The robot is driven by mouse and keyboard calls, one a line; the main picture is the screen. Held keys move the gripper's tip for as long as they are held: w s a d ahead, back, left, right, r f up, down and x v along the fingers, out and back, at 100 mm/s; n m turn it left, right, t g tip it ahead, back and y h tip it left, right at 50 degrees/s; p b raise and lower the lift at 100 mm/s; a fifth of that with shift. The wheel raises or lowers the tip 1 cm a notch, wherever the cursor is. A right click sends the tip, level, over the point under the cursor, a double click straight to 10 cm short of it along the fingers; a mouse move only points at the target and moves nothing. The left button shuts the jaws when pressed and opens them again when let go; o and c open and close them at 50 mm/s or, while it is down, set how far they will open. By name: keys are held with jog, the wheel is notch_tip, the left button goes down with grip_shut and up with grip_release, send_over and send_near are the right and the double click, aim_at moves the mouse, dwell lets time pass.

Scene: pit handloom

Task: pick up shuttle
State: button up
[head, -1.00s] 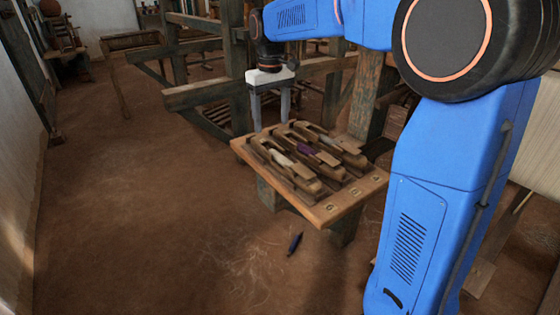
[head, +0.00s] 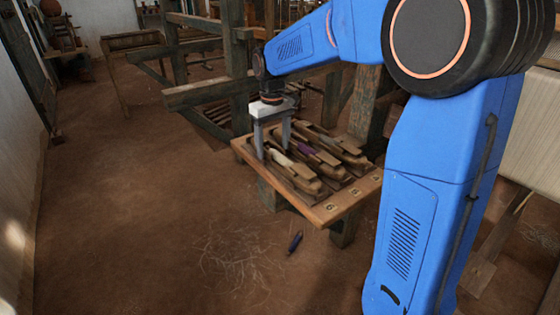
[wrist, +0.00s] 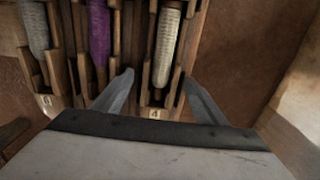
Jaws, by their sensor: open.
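Three wooden shuttles lie side by side on a small wooden stand (head: 322,216). The nearest-left shuttle holds pale thread (head: 281,156); it also shows in the wrist view (wrist: 166,42). The middle shuttle holds purple thread (head: 306,149), also in the wrist view (wrist: 98,32). The far shuttle holds greyish thread (head: 326,138), at the left in the wrist view (wrist: 36,28). My gripper (head: 273,150) is open and empty, pointing down at the back end of the pale-thread shuttle. In the wrist view its fingertips (wrist: 158,76) lie on either side of that shuttle's end. Contact cannot be told.
Numbered labels sit along the stand's edges; one reading 4 (wrist: 155,113) is by the gripper. Loom beams (head: 205,92) stand behind the stand. A dark blue object (head: 295,242) lies on the floor. The earthen floor at left is clear.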

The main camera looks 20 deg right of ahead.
jog(key=c, duration=1.3)
jog(key=shift+r, duration=0.1)
notch_tip(320, 180, up, 10)
jog(key=shift+f, duration=0.1)
